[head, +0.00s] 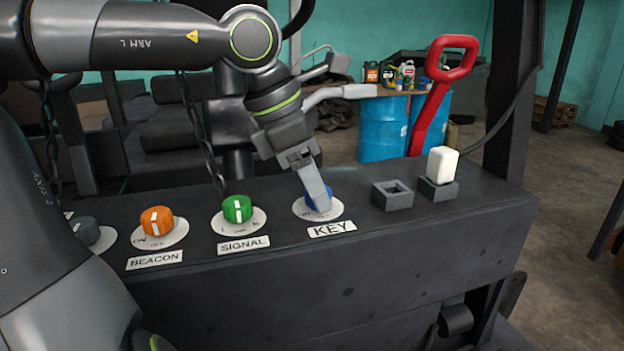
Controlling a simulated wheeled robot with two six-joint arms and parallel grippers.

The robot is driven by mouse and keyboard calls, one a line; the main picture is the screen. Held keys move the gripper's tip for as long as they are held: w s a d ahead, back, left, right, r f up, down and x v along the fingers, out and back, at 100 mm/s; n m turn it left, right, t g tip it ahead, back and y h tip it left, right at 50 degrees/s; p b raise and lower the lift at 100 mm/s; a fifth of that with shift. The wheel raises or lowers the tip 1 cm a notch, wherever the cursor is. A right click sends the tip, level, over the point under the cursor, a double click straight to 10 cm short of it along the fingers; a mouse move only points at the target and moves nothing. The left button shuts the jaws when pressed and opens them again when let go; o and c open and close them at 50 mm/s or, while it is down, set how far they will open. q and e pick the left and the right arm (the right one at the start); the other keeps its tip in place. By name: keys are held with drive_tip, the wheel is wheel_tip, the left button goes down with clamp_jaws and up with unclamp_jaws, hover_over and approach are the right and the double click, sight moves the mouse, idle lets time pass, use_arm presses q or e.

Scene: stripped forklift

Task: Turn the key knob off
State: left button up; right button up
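The blue key knob (326,205) sits on a round white dial plate above the KEY label (332,229) on the dark panel. My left gripper (318,195) reaches down onto the knob from above, and its fingers cover much of it. One finger shows clearly in front of the knob; the other is hidden, so the gap between them and the grip cannot be made out. The knob's pointer direction is hidden too. My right gripper is not in view.
On the panel (420,240), an orange BEACON knob (157,220) and a green SIGNAL knob (237,209) stand left of the key knob. A square empty socket (392,194) and a white block in a holder (442,165) are to the right. A red handle (430,110) rises behind.

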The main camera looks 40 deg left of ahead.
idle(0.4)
use_arm(q)
drive_tip(key=v, duration=1.7)
drive_tip(key=shift+r, duration=0.2)
